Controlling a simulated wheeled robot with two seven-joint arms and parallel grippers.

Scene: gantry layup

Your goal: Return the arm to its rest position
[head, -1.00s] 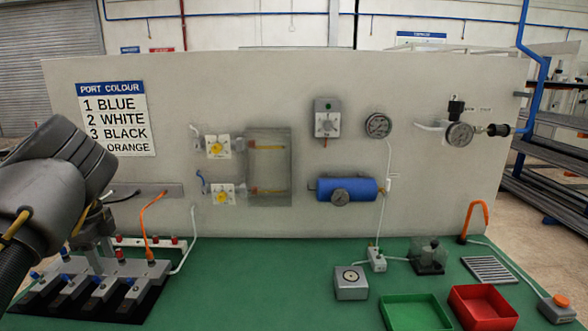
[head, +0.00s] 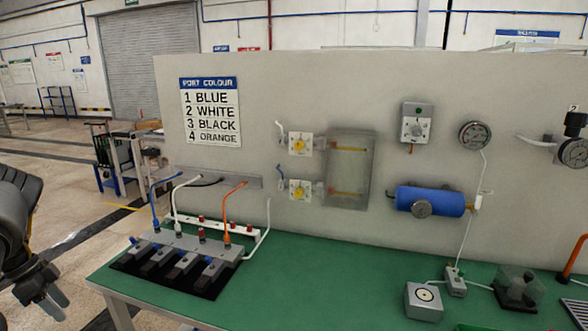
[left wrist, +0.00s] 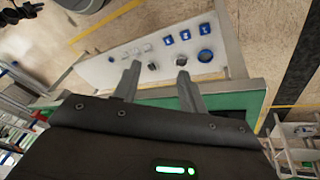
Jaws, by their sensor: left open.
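My left arm (head: 18,215) is at the left edge of the head view. My left gripper (head: 50,308) hangs pointing down, left of the green bench (head: 125,272) and over the floor. In the left wrist view the two fingers of my left gripper (left wrist: 159,70) stand apart with nothing between them. The valve block (head: 180,262) on the bench has blue, white and orange hoses fitted at its top, and the gripper is clear of it. A black hose end shows behind at the panel. My right gripper is in neither view.
The upright panel (head: 300,90) carries a port colour sign (head: 210,112), gauges and a blue cylinder (head: 430,200). A grey box with a round top (head: 424,301) stands on the bench. The floor (head: 50,190) left of the bench is open, with a cart (head: 115,160) further back.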

